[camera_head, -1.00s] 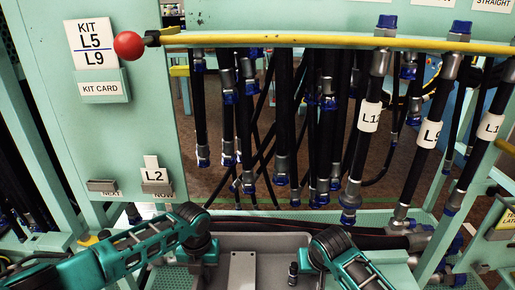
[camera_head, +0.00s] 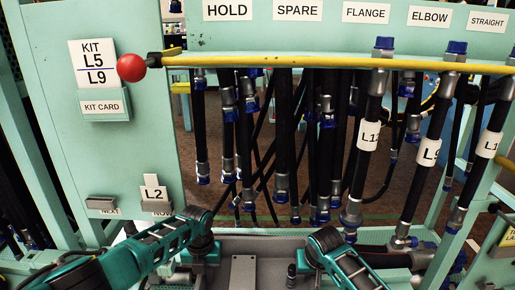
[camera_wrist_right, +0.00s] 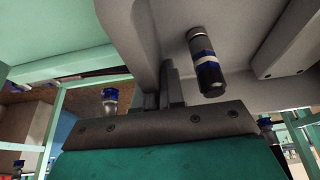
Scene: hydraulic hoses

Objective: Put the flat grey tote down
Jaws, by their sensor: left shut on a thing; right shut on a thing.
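The flat grey tote (camera_head: 290,245) shows at the bottom of the head view, between my two arms, with its lower part cut off by the frame. My left gripper (camera_head: 190,268) is shut on the tote's left side; its fingertips are hard to see. My right gripper (camera_wrist_right: 172,88) is shut on the tote's wall in the right wrist view, where the tote's grey surface (camera_wrist_right: 135,30) fills the top. A dark fitting with blue bands (camera_wrist_right: 205,65) is in the tote, and it shows small in the head view (camera_head: 291,271). What lies under the tote is hidden.
A green rack stands ahead with a yellow rail (camera_head: 300,62) and several hanging black hoses with blue caps. A panel with a kit card (camera_head: 92,62) and a red ball (camera_head: 131,67) is at the left. A black hose (camera_head: 385,260) lies behind the tote at the right.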

